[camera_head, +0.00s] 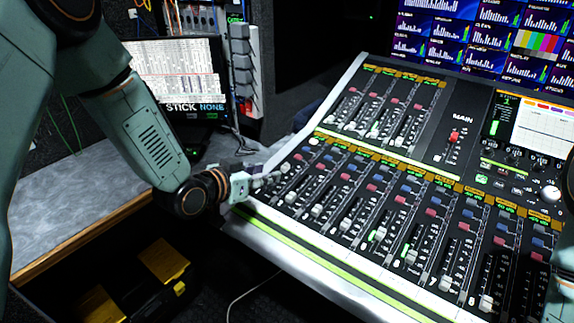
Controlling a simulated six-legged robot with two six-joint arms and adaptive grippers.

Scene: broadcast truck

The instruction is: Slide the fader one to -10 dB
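The mixing console (300,258) fills the right half of the head view. Its lower bank has a row of faders. Fader one appears to be the leftmost, with a light cap (286,168) high in its slot. My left gripper (275,178) reaches in from the left over the console's left edge, its tips right beside that cap. I cannot tell whether they touch it or how far apart the fingers are. The scale marks by fader one are too small to read. Part of my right arm shows at the lower right edge; its gripper is not in view.
Neighbouring fader caps, such as fader two (291,197), sit close by. An upper fader bank and a red-capped main fader (454,137) lie farther back. A grey desk (70,205) and a monitor (180,75) are at left. A black-and-yellow case (165,262) is below.

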